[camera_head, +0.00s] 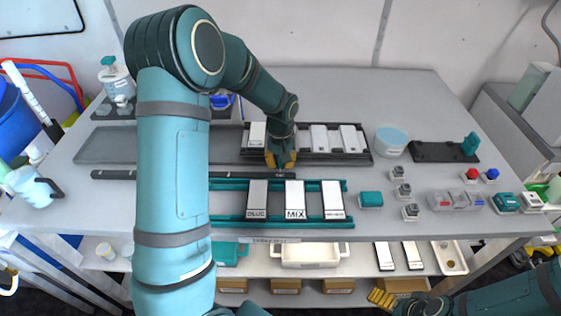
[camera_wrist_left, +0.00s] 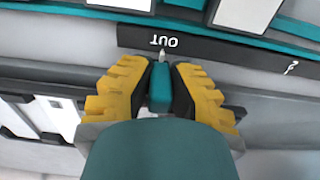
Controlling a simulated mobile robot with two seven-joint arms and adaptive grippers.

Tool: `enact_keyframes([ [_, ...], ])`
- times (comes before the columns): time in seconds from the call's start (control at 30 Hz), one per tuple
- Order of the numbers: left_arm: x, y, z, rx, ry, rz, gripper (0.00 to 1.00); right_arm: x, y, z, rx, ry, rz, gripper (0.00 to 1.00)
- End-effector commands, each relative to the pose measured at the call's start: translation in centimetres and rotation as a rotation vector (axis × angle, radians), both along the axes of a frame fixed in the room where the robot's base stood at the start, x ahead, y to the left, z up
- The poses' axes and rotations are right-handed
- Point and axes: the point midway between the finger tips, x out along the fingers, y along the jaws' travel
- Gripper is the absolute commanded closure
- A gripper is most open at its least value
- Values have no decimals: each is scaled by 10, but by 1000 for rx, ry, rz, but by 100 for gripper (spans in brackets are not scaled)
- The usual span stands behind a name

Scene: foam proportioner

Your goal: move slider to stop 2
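The slider (camera_wrist_left: 160,86) is a teal block with a pale pointer tip. In the left wrist view it sits between the yellow fingers of my left gripper (camera_wrist_left: 161,80), which look closed against both its sides. Its pointer is at the word OUT on a black label strip (camera_wrist_left: 215,47); a 2 stands farther right on that strip in this upside-down view. In the head view my left gripper (camera_head: 280,159) reaches down at the right end of the black strip (camera_head: 140,174), hiding the slider. My right gripper (camera_head: 382,298) is low at the right; its finger gap is unclear.
A grey rail (camera_head: 105,146) runs left behind the strip. Behind the gripper is a dark rack with white blocks (camera_head: 319,138). In front is a teal rack (camera_head: 270,224) with labelled plates such as MIX (camera_head: 295,200).

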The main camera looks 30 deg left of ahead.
Motion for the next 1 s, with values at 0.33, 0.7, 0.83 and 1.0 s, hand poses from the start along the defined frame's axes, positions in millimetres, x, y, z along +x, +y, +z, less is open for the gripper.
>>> enact_keyframes([
  [0.33,-34,55,-2,0,7,10,100,0,0,1,0,-1,0,4],
  [0.7,-78,124,-2,-1,5,3,100,1,0,2,0,-2,-2,4],
  [0.83,-81,128,-3,-1,6,1,100,1,0,2,0,-2,-2,4],
  [1.0,-80,128,-3,-1,6,0,100,1,0,2,0,-2,-2,4],
])
